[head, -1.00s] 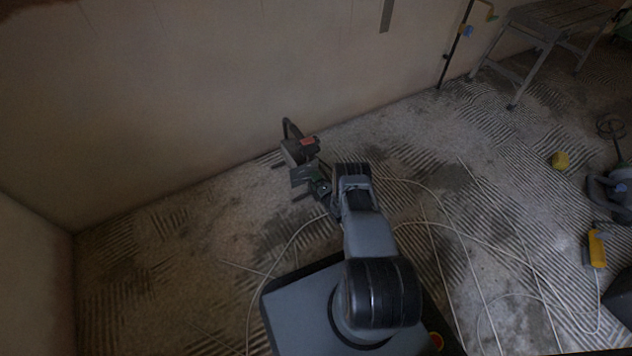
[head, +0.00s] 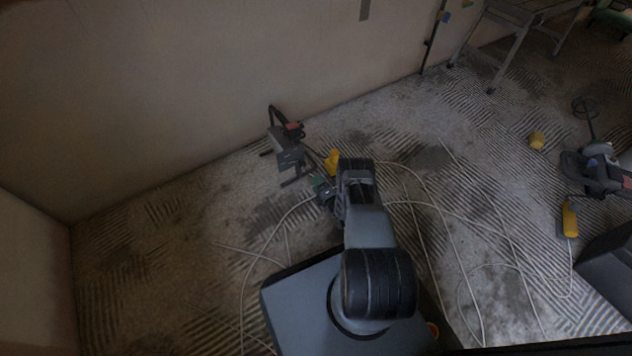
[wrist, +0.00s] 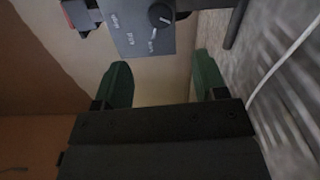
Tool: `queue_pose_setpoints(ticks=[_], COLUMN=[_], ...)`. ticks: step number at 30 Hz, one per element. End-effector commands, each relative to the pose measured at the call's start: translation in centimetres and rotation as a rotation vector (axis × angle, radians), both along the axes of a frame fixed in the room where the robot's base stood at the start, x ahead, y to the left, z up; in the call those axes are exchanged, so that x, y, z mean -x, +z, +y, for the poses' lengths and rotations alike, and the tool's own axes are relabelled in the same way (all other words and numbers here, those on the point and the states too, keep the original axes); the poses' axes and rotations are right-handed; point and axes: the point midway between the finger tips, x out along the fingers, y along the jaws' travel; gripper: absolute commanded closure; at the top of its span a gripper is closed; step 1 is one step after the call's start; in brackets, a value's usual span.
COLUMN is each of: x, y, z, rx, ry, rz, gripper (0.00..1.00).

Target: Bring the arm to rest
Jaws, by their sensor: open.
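My arm reaches forward over my own body in the head view. My gripper (head: 322,190) is at its end, small and partly hidden behind my wrist. In the wrist view its two green fingertips (wrist: 161,80) stand well apart with nothing between them. A dark machine (head: 289,154) with a black handle, a red patch and a grey panel stands on the floor near the wall, just beyond my gripper. Its grey panel (wrist: 150,36) with a black knob shows in the wrist view past the fingertips, apart from them.
A yellow object (head: 332,161) shows beside my wrist. White cables (head: 425,206) loop over the ridged floor. The left floor is mostly clear.

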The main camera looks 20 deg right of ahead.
Motion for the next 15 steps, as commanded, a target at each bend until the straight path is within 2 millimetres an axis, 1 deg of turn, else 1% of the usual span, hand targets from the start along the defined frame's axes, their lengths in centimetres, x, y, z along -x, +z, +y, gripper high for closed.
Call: queue_pose_setpoints(ticks=[6,15], x=[0.51,0.57], y=[0.00,-0.01], z=[-0.25,-0.37], rx=[0.001,0.001], ry=[-0.001,-0.003], rz=[0.000,0.000], gripper=[0.35,0.35])
